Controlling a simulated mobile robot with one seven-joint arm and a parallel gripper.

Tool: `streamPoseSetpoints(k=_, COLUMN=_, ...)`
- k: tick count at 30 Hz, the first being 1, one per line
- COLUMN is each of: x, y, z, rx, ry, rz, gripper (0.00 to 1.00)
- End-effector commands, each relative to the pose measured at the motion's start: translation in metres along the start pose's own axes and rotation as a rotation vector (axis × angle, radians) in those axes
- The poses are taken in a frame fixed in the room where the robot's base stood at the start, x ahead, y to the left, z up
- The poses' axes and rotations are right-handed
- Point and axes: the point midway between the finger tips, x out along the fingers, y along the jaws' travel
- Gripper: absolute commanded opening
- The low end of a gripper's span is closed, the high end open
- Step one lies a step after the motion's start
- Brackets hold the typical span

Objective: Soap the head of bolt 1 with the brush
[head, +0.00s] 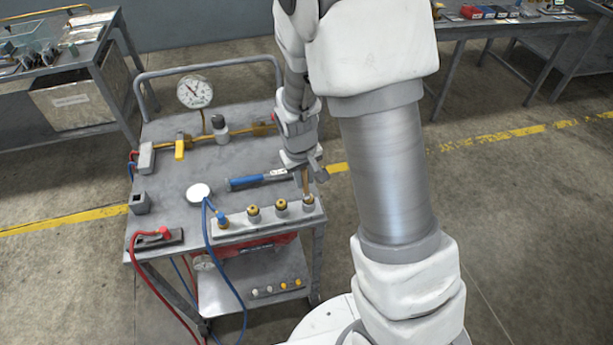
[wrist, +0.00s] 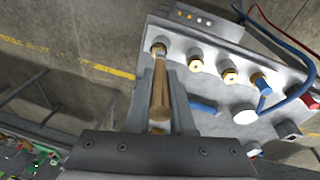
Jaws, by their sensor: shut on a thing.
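My gripper (head: 305,172) is shut on a brush (head: 306,184) with a wooden-brown handle, above the right front corner of the cart. The brush (wrist: 160,96) points away from my wrist between the fingers. Its far end is at the end bolt (wrist: 158,48) of the row, at the left in the wrist view; touching or just above, I cannot tell. That bolt (head: 308,200) is at the right end in the head view. Two more brass-topped bolts, one (head: 281,205) and another (head: 253,212), stand beside it on a grey bar (head: 238,229). No bolt numbers are legible.
A blue-handled tool (head: 248,182) lies just left of my gripper. A blue hose (head: 212,250) runs to a fitting at the bar's left end. A round white-topped item (head: 199,192), a pressure gauge (head: 194,92) and a brass pipe (head: 240,131) occupy the cart.

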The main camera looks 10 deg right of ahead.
Motion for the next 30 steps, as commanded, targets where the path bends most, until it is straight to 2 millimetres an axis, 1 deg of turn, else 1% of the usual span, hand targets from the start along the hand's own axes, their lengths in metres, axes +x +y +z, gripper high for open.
streamPoseSetpoints(k=10, x=0.000, y=-0.002, z=0.000, rx=0.000, ry=0.000, rz=0.000, gripper=0.00)
streamPoseSetpoints(k=18, x=0.003, y=0.006, z=0.002, rx=0.001, ry=-0.001, rz=0.001, gripper=0.00)
streamPoseSetpoints(k=30, x=0.003, y=0.009, z=0.004, rx=0.001, ry=-0.005, rz=0.001, gripper=0.00)
